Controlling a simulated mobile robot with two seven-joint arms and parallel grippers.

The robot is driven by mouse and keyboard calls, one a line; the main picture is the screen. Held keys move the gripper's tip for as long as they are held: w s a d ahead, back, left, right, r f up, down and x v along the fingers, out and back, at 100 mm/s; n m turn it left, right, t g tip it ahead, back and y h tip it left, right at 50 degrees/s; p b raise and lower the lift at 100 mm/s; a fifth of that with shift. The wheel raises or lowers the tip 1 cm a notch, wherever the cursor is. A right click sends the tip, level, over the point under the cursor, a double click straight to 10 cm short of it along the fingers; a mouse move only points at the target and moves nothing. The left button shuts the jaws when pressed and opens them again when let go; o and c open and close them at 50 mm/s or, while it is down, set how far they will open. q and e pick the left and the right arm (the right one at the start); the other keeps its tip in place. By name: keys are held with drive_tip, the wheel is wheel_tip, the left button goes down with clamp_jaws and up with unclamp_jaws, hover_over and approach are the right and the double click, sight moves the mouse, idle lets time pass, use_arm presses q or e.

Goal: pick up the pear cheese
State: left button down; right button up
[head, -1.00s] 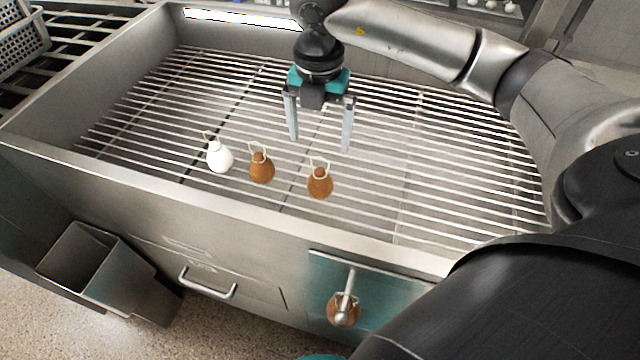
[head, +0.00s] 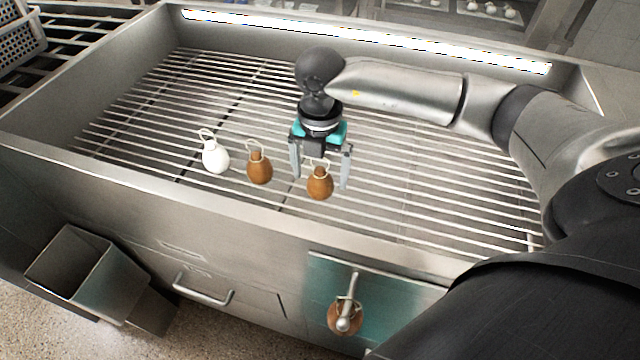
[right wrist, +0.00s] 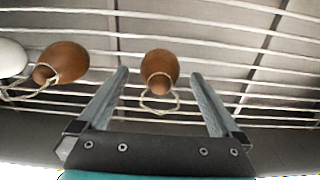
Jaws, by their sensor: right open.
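Three pear-shaped cheeses with string loops are on the slatted rack. One is white (head: 215,158), one brown cheese (head: 259,168) is in the middle, and another brown cheese (head: 320,184) is on the right. My right gripper (head: 319,180) is open, its fingers to either side of the right brown cheese in the head view. In the right wrist view, that cheese (right wrist: 160,67) lies ahead between the open fingers (right wrist: 161,75), apart from both. The middle cheese (right wrist: 64,61) and part of the white one (right wrist: 10,58) are at the left there. My left gripper is not in view.
The rack lies in a metal basin with a raised front rim (head: 230,208). A metal bin (head: 85,275) is at the lower left. The rack's right side is clear.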

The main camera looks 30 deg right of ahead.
drive_tip(key=shift+f, duration=0.1)
drive_tip(key=shift+c, duration=0.3)
drive_tip(key=c, duration=1.5)
